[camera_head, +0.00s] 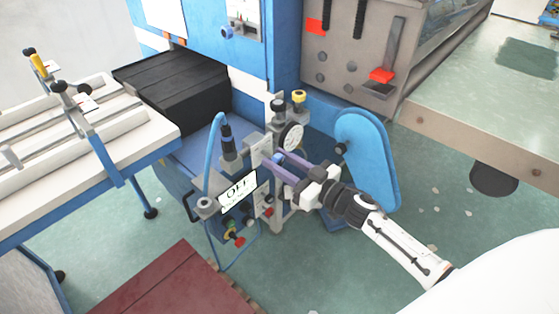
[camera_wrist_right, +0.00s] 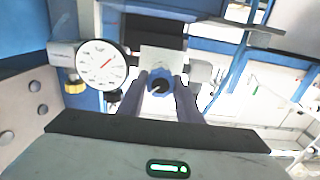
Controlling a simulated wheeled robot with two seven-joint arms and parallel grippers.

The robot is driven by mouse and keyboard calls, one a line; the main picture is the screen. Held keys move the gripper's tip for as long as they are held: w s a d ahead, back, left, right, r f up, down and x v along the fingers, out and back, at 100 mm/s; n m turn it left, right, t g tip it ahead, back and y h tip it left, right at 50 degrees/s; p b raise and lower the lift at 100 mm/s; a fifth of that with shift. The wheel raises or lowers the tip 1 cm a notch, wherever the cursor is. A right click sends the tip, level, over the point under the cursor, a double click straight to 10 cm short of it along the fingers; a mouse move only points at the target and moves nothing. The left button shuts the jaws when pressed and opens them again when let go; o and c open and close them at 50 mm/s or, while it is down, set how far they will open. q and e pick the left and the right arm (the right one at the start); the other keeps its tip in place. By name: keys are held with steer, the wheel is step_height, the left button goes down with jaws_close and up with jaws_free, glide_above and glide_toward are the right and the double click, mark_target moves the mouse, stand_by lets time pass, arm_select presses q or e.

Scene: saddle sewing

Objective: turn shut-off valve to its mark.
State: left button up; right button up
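A small blue knob (camera_head: 279,158), which looks like the shut-off valve, sits on the machine's front beside a round white gauge. My right gripper (camera_head: 272,161) reaches it from the lower right with its two purple fingers. In the right wrist view the blue knob (camera_wrist_right: 158,84) lies between the fingertips (camera_wrist_right: 161,80), one finger on each side. It has a dark centre and a short pale line. The fingers are spread about as wide as the knob; whether they press on it I cannot tell. I cannot make out the mark. My left gripper is not in view.
The gauge (camera_head: 291,136) stands close above the fingers and also shows in the wrist view (camera_wrist_right: 101,65). A white sign (camera_head: 238,196) reading OFF and a control box with coloured buttons (camera_head: 234,238) are left of the hand. A blue rounded guard (camera_head: 369,158) is to the right.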

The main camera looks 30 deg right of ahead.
steer(key=c, duration=0.4)
steer(key=n, duration=0.8)
steer(key=shift+a+f+b, duration=0.1)
steer(key=shift+b, duration=0.25)
steer(key=n, duration=0.4)
steer(key=shift+s+b, duration=0.1)
steer(key=shift+b, duration=0.3)
steer(key=n+b, duration=0.1)
steer(key=n, duration=0.3)
steer(key=shift+a+f, duration=0.1)
steer(key=shift+f, duration=0.05)
steer(key=shift+n+b, duration=0.4)
steer(key=shift+n, duration=0.6)
